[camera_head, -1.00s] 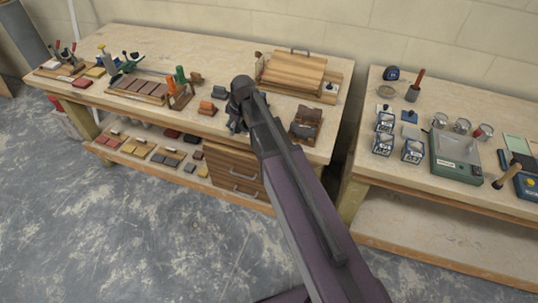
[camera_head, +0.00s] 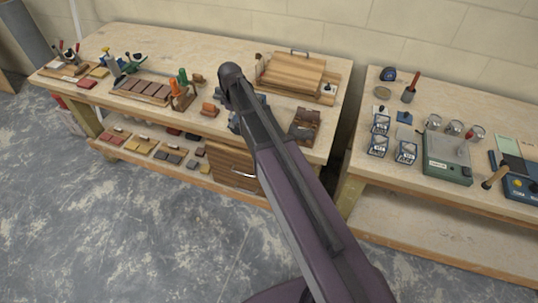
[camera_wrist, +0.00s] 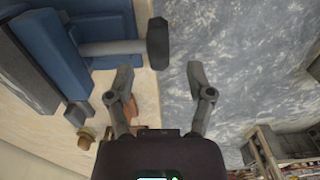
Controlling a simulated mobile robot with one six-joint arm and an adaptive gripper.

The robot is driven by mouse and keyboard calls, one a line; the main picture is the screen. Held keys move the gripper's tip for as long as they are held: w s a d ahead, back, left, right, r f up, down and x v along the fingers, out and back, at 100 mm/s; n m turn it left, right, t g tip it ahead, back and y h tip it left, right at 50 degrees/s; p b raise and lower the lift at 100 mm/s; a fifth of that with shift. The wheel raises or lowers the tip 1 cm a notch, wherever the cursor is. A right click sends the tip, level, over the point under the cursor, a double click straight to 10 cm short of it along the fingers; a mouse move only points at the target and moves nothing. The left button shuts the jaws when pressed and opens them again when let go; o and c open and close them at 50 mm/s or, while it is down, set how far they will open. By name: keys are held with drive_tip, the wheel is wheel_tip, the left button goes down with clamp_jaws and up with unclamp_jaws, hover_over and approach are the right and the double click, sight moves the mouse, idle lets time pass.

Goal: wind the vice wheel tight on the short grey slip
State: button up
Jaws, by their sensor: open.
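The blue vice (camera_wrist: 65,40) fills the upper left of the wrist view. A grey screw shaft (camera_wrist: 110,47) runs out of it to a dark wheel (camera_wrist: 158,43), seen nearly edge-on. My gripper (camera_wrist: 160,72) is open and empty, its two fingers apart with the wheel just beyond and between their tips; I see no contact. In the head view my arm covers most of the vice (camera_head: 235,123), which stands near the front edge of the left bench, and hides my gripper. I cannot make out the short grey slip in the jaws.
The left bench (camera_head: 180,45) carries a wooden board (camera_head: 290,74), a brown block holder (camera_head: 304,126) right of the vice and an orange block (camera_head: 209,109) left of it. A second bench (camera_head: 390,160) at right holds jars and a green scale (camera_head: 446,160). Open floor lies in front.

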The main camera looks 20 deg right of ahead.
drive_tip(key=shift+r+p, duration=3.95)
drive_tip(key=shift+r, duration=0.35)
drive_tip(key=s+d+f+m+b, duration=0.3)
drive_tip(key=s+f+m+b, duration=0.2)
drive_tip(key=s, duration=0.4)
drive_tip(key=s+d+f+m+b, duration=0.4)
drive_tip(key=s+f+b, duration=0.3)
drive_tip(key=s, duration=0.2)
drive_tip(key=shift+s+f+m, duration=0.25)
drive_tip(key=shift+s+m, duration=0.05)
drive_tip(key=shift+m, duration=0.6)
wheel_tip(320, 180, up, 12)
drive_tip(key=n+p, duration=0.9)
drive_tip(key=p, duration=0.3)
hover_over(238, 124)
drive_tip(key=shift+a, duration=0.1)
drive_tip(key=shift+f+b, duration=0.2)
drive_tip(key=shift+b, duration=0.25)
wheel_tip(238, 124, down, 13)
drive_tip(key=b, duration=1.3)
drive_tip(key=shift+f, duration=0.15)
